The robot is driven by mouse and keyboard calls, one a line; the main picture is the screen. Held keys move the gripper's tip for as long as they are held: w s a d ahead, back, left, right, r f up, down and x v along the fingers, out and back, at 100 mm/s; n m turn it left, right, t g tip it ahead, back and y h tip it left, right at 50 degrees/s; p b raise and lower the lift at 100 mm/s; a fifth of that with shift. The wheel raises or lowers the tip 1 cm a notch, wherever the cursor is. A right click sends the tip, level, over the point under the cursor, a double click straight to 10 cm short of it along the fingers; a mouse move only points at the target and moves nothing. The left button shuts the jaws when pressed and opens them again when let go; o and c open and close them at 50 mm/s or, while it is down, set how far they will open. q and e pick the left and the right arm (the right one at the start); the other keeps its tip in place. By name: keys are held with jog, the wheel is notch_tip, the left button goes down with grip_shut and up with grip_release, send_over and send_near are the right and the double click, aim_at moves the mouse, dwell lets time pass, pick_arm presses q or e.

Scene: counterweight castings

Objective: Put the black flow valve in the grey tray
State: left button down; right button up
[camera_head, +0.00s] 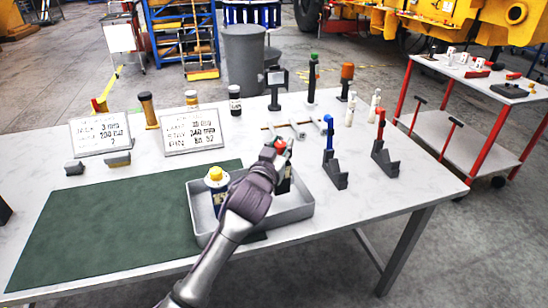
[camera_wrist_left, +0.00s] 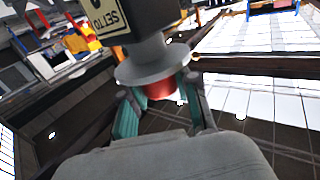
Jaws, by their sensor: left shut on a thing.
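The grey tray (camera_head: 285,219) sits near the table's front edge, partly on the green mat. My left gripper (camera_head: 280,147) is over the tray, its arm hiding part of it. The gripper is shut on the black flow valve (camera_head: 285,180), which hangs at the tray's right half. In the left wrist view, the teal fingers (camera_wrist_left: 158,105) close around its red part, beside a grey flange and a dark labelled body (camera_wrist_left: 118,20). I cannot tell whether the valve touches the tray floor. My right gripper is not in view.
A yellow-capped dark container (camera_head: 216,184) stands in the tray's left part. Dark holders with a blue piece (camera_head: 333,165) and a red piece (camera_head: 383,150) stand to the right. Two sign boards (camera_head: 193,130) and several upright parts stand behind. The green mat (camera_head: 100,225) is mostly clear.

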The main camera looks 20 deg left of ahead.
pick_arm(q)
jog(key=shift+w+a+f, duration=0.35)
jog(key=shift+w+a, duration=0.15)
jog(key=shift+a, duration=0.05)
jog(key=shift+w+a+f, duration=0.3)
jog(key=shift+w+a, duration=0.15)
jog(key=shift+a, duration=0.05)
jog(key=shift+f, duration=2)
jog(key=c, duration=1.3)
grip_release()
jog(key=shift+f, duration=0.25)
jog(key=o, duration=0.5)
jog(key=shift+s, duration=0.1)
jog(key=shift+c, duration=0.2)
